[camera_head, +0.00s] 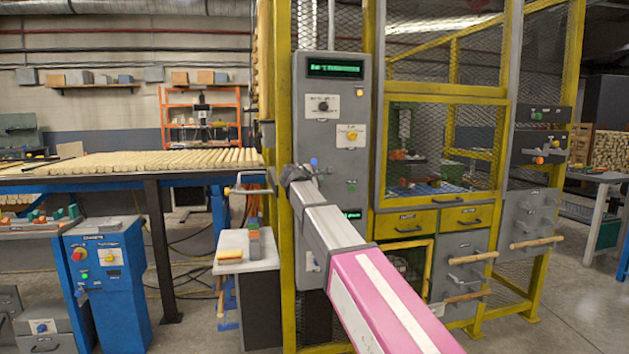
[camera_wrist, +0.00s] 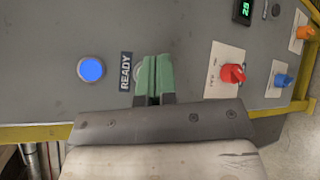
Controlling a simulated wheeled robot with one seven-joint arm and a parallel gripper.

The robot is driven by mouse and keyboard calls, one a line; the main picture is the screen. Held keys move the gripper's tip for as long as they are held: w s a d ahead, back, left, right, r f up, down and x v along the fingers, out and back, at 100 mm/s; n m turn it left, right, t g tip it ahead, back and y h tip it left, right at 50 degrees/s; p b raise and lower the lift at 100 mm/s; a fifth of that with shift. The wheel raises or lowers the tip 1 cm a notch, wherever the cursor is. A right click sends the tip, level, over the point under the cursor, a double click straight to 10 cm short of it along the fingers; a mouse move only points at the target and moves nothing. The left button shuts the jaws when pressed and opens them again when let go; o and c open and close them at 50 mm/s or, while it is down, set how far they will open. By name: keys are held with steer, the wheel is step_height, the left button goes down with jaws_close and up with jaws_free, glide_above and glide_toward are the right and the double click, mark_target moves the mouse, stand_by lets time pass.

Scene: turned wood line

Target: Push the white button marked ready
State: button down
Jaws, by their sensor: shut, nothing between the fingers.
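The grey control panel (camera_head: 313,115) fills most of the wrist view (camera_wrist: 60,35). A dark READY label (camera_wrist: 125,72) is on it, its text turned sideways. Right beside the label, the edge of a round pale button (camera_wrist: 138,73) shows, mostly covered by my gripper. My gripper (camera_wrist: 154,74) has green fingers closed together, empty, in front of that button. I cannot tell whether the fingertips touch it. In the head view my arm reaches the panel's lower part, and the fingertips and pale button are hard to make out there.
A lit blue button (camera_wrist: 91,69) is left of the label. A red knob (camera_wrist: 232,73), a blue knob (camera_wrist: 283,80) and an orange knob (camera_wrist: 304,33) are to the right. Yellow frame posts (camera_head: 372,150) flank the panel. A small white-topped stand (camera_head: 246,248) is to its left.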

steer(key=s, duration=0.2)
steer(key=s+d, duration=0.1)
steer(key=s, duration=0.1)
steer(key=shift+s, duration=0.1)
stand_by(0.6)
steer(key=s+d+f+m+g+y, duration=0.1)
steer(key=s+d+f+m+g, duration=0.15)
steer(key=d+f, duration=0.45)
steer(key=s+d+f+m+g, duration=0.2)
steer(key=s+d+f+m, duration=0.15)
steer(key=f, duration=0.85)
steer(key=s+d+f+m+g+y, duration=0.1)
steer(key=s+d+f+m+g, duration=0.2)
steer(key=f, duration=0.6)
steer(key=s+d+f+m+g+y, duration=0.2)
steer(key=s+d+f+m+g, duration=0.1)
steer(key=s+f, duration=0.8)
steer(key=s+d+f+m+g+y, duration=0.3)
steer(key=s+d+f+m, duration=0.3)
steer(key=s+f, duration=0.5)
steer(key=shift+s+d+f+m, duration=0.15)
steer(key=shift+s+d+m, duration=0.15)
steer(key=shift+s+m, duration=0.1)
